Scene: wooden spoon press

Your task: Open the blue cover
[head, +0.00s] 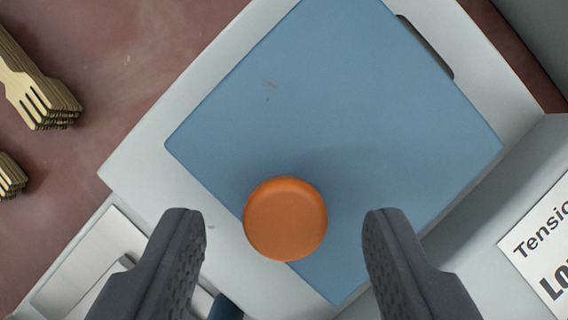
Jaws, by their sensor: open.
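The blue cover (340,110) is a flat blue panel set at a slant in a pale grey housing (140,150). It lies flat over the housing, as far as this view from above shows. A round orange knob (285,219) sits at the cover's lower left edge. My gripper (282,235) is open, with one dark finger on each side of the knob. Both fingers are apart from the knob in the picture. How high they are above it I cannot tell.
Stacks of wooden forks (38,85) lie on the reddish surface (120,50) at the left. A white label (545,245) with black print is at the right. A light metal recessed part (90,265) is at the lower left. A dark slot (425,45) borders the cover's upper right.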

